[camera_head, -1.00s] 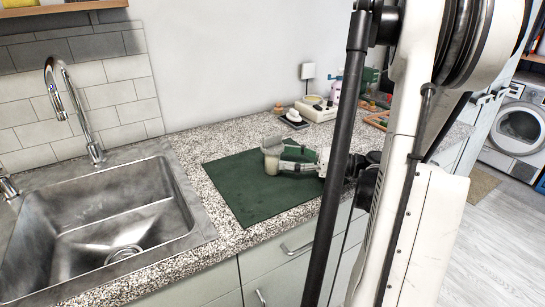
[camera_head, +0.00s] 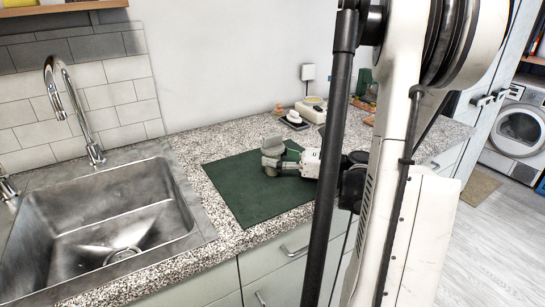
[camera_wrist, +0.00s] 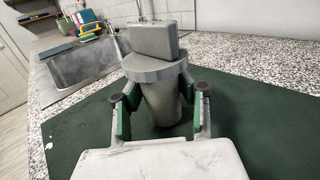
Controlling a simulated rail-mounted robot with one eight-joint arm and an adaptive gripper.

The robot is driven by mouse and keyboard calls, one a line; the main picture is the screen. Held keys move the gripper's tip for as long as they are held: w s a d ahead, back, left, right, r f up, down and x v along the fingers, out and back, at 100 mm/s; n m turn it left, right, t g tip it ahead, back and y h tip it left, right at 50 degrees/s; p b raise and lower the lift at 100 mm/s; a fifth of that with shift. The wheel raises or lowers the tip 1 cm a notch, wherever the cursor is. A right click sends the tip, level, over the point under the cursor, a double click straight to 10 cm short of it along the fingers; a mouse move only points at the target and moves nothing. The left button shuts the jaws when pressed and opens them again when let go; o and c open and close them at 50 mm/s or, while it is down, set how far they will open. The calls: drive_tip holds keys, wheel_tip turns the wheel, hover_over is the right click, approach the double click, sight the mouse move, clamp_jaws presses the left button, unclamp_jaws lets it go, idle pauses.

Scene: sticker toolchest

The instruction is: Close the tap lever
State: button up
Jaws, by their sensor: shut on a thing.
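A chrome lever (camera_head: 7,188) shows at the left picture edge beside the sink, partly cut off. The tall curved chrome tap (camera_head: 75,110) stands behind the sink (camera_head: 110,215). My gripper (camera_wrist: 160,100) is shut on a grey cylindrical thing (camera_wrist: 162,105), one green-padded finger on each side of it. This thing has a wide round collar and a flat rectangular block on top. It also shows in the head view (camera_head: 271,151), upright over the green mat (camera_head: 250,200). I cannot tell whether its base touches the mat.
A speckled counter (camera_head: 215,245) surrounds the mat and sink. Small items, including a white box (camera_head: 312,108), stand at the back of the counter. My own arm hides part of the right side. The sink basin is empty apart from its drain.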

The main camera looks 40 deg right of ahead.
sight(273, 143)
clamp_jaws()
drive_tip(key=shift+r, duration=0.45)
drive_tip(key=r, duration=0.1)
drive_tip(key=r+p, duration=0.1)
drive_tip(key=r, duration=0.2)
drive_tip(key=shift+a+p, duration=0.3)
drive_tip(key=shift+a, duration=0.05)
drive_tip(key=a+r+p, duration=0.1)
drive_tip(key=a+r, duration=0.2)
drive_tip(key=a, duration=0.2)
drive_tip(key=s+a+r+p, duration=0.1)
drive_tip(key=a+r, duration=0.2)
drive_tip(key=a, duration=0.3)
